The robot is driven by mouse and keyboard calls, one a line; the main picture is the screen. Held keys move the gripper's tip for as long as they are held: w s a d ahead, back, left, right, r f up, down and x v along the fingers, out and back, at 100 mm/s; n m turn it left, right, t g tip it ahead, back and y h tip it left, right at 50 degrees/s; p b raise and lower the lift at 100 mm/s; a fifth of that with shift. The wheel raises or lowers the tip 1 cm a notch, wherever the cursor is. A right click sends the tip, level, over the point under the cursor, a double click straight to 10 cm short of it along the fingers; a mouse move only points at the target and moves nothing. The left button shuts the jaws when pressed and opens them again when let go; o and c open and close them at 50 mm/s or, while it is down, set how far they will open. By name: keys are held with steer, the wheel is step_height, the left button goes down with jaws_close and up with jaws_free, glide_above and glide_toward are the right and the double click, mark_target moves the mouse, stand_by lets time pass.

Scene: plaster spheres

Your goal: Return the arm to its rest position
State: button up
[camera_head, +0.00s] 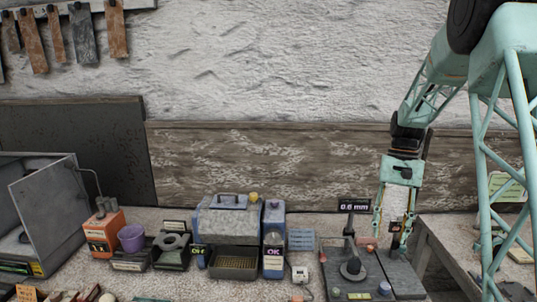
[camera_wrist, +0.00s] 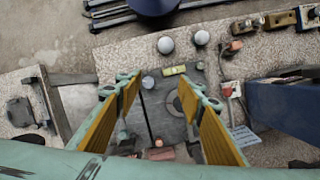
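My gripper (camera_head: 392,228) hangs from the teal arm at the right of the head view, pointing down above the dark board (camera_head: 400,275). In the wrist view my gripper (camera_wrist: 160,88) has its two fingers with yellow pads spread apart. Nothing shows held between them. Pale spheres show beyond the fingertips in the wrist view: one sphere (camera_wrist: 148,82) on the board, another sphere (camera_wrist: 166,45) and a third sphere (camera_wrist: 201,37) past its edge. My arm is bent at the right, not stretched out.
A gauge stand (camera_head: 350,258) with a "0.6 mm" display (camera_head: 354,206) stands on the board, close to my gripper's left. A grey-blue machine (camera_head: 230,222), an "OK" bin (camera_head: 273,255), a purple cup (camera_head: 131,238) and an open metal cabinet (camera_head: 45,210) stand further left. Space above the bench is open.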

steer(key=s+a+r+n+t+h+b, duration=0.1)
steer(key=s+a+r+t, duration=0.1)
steer(key=s+a+r, duration=0.55)
steer(key=s+a+r+n+t+b, duration=0.1)
steer(key=s+a+r, duration=0.3)
steer(key=s+r, duration=0.65)
steer(key=s+a+f+n+t+b, duration=0.1)
steer(key=s+a+t, duration=0.1)
steer(key=s, duration=1.1)
steer(key=s+a+f+n+t+b, duration=0.1)
steer(key=s+a, duration=0.3)
steer(key=s, duration=0.9)
steer(key=shift+s+f+n+t+b, duration=0.2)
steer(key=shift+f+n+t+b, duration=0.2)
steer(key=shift+f, duration=0.1)
stand_by(1.3)
